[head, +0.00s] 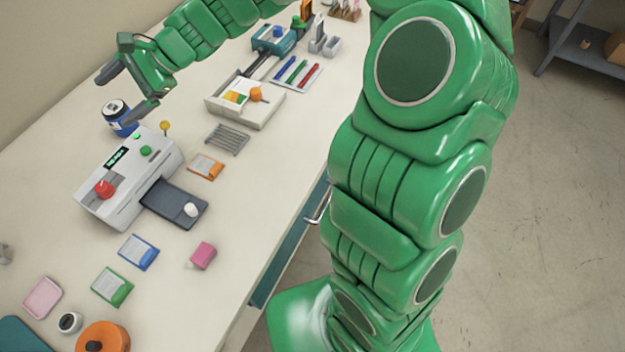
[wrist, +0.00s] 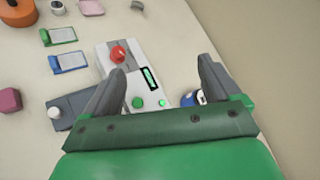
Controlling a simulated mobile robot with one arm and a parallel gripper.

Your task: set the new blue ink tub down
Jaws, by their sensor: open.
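The blue ink tub (head: 122,127), with a dark lid and a pale band, stands upright on the bench behind the white machine (head: 120,190). In the wrist view, a bit of the tub (wrist: 187,100) shows beside my right-hand finger, which partly hides it. My gripper (head: 120,98) is open, with its fingers spread over and near the tub. The wrist view also shows my gripper (wrist: 162,68) with nothing held between the fingertips. I cannot tell whether a finger touches the tub.
The machine has a red knob (head: 104,189) and a dark plate (head: 175,203) in front. A yellow-topped pin (head: 165,126) stands close to the tub. A grey rack (head: 227,139) and a white tray (head: 262,112) lie farther right. The wall is behind the tub.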

